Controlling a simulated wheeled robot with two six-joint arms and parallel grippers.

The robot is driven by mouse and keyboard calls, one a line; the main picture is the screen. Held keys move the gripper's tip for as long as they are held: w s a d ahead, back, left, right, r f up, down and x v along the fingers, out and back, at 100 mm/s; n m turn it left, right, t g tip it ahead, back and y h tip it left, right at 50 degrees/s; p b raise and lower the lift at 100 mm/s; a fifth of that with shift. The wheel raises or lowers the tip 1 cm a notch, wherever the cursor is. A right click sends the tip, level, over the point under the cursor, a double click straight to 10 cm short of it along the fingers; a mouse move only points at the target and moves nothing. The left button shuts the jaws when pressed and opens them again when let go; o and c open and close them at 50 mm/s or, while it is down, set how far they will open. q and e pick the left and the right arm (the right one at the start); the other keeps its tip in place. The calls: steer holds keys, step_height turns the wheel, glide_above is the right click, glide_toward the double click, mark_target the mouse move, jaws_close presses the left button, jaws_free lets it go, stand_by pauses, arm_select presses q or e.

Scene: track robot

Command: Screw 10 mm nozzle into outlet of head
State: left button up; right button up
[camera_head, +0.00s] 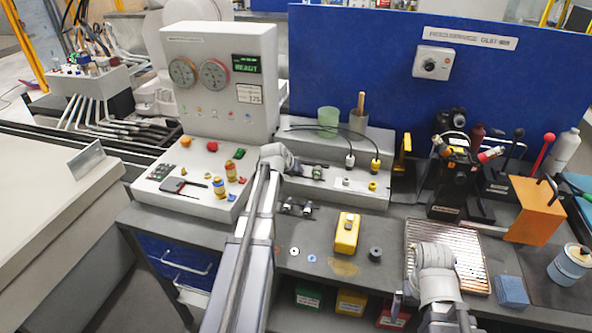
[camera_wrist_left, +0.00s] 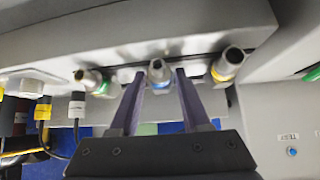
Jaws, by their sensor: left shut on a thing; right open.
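My left gripper (camera_wrist_left: 160,78) has its two fingers on either side of the middle nozzle (camera_wrist_left: 158,72) of three in a row on the grey rack (camera_head: 327,187). Nozzle sizes are not readable. In the head view my left wrist mostly hides this row; the green-marked nozzle (camera_head: 317,172) shows. A yellow block (camera_head: 347,232) with a silver top part lies on the bench; I cannot tell if it is the head. My right gripper (camera_head: 398,302) is open beside the ribbed tray (camera_head: 476,238).
A control console (camera_head: 222,85) with dials stands left of the rack. Small rings (camera_head: 311,258) and a dark knob (camera_head: 375,254) lie near the yellow block. An orange block (camera_head: 535,212) stands right.

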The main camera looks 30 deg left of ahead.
arm_select(q)
jaws_close()
steer(key=shift+r, duration=0.15)
step_height(320, 180, up, 7)
steer(key=p, duration=0.7)
stand_by(0.4)
